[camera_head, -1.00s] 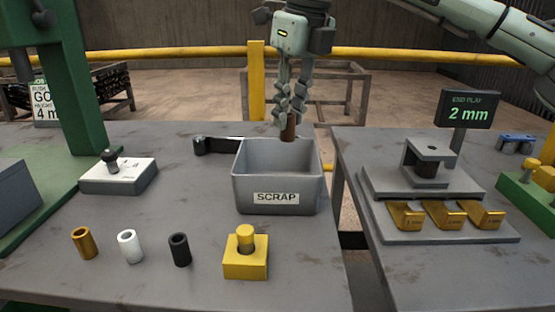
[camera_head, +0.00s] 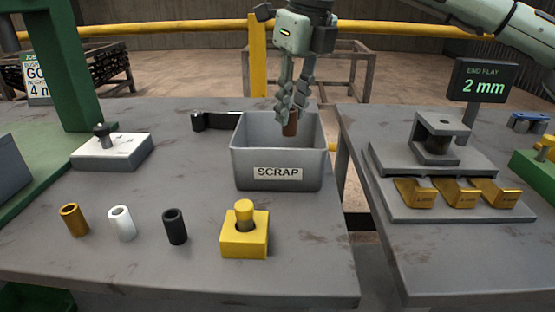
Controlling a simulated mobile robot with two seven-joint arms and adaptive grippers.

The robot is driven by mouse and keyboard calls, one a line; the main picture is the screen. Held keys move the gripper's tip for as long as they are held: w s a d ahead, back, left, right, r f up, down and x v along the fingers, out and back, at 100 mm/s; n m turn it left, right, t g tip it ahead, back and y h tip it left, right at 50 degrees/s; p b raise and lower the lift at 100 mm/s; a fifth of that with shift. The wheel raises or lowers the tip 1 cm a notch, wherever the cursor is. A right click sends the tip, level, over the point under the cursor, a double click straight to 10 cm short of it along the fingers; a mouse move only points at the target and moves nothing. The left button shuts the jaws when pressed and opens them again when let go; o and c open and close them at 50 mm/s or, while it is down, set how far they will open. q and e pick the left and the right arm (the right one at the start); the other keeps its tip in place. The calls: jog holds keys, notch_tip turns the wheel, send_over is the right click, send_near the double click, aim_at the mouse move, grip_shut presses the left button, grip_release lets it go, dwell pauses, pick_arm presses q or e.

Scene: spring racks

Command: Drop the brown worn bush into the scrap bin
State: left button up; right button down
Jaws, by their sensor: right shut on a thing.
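The brown worn bush (camera_head: 290,124) is upright between the fingertips of my right gripper (camera_head: 291,108). My right gripper points down and is shut on the bush, over the opening of the scrap bin. The grey scrap bin (camera_head: 278,174) has a "SCRAP" label on its front and stands near the right edge of the left table. The bush's lower end shows against the bin's inner back wall, below the back rim. The bin's floor is hidden by its front wall. My left gripper is not in view.
A gold bush (camera_head: 74,220), a white bush (camera_head: 121,223) and a black bush (camera_head: 175,226) stand in front. A yellow block (camera_head: 244,236) stands before the bin. A gap separates the right table (camera_head: 440,260).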

jog(key=shift+f, duration=0.15)
jog(key=c, duration=1.3)
grip_release()
jog(key=shift+o, duration=0.2)
notch_tip(320, 180, up, 12)
jog(key=s+d, duration=0.1)
jog(key=shift+s+d, duration=0.35)
jog(key=shift+f, duration=0.1)
